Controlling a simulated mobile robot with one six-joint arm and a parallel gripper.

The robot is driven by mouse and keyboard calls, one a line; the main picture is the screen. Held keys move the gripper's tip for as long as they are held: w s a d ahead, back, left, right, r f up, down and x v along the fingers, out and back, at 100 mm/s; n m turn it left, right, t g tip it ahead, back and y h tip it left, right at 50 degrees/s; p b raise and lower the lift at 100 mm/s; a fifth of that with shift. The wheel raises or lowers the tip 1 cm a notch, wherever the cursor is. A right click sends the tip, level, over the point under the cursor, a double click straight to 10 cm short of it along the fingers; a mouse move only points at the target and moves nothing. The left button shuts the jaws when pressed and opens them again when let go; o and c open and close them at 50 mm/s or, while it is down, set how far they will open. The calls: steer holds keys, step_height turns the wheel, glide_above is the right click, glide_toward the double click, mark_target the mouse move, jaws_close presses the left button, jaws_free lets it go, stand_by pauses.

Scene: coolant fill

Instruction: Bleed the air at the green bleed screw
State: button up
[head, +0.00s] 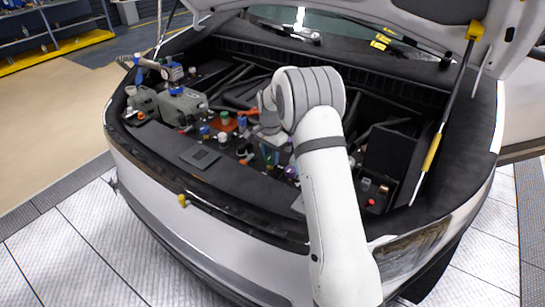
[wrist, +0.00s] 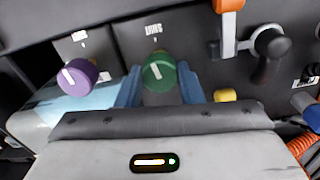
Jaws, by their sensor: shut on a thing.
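The green bleed screw (wrist: 159,70) is a round knob with a white pointer mark, in the upper middle of the wrist view. My gripper (wrist: 160,88) has its two blue fingers on either side of the knob and is shut on it. In the head view my arm reaches into the open front bay of the car, and the wrist and small size leave the green screw hard to make out there.
A purple knob (wrist: 78,77) with a pointer sits left of the green one. An orange-topped lever (wrist: 228,20), a black handle (wrist: 270,45) and a yellow cap (wrist: 225,95) are to the right. A grey pump unit (head: 182,105) stands at the bay's left.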

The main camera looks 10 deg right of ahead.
mark_target(270, 156)
steer(key=shift+w+r+m, duration=0.15)
steer(key=shift+m, duration=0.45)
steer(key=o, duration=0.9)
steer(key=shift+o, duration=0.3)
steer(key=shift+r+b, duration=0.5)
steer(key=shift+r, duration=3.3)
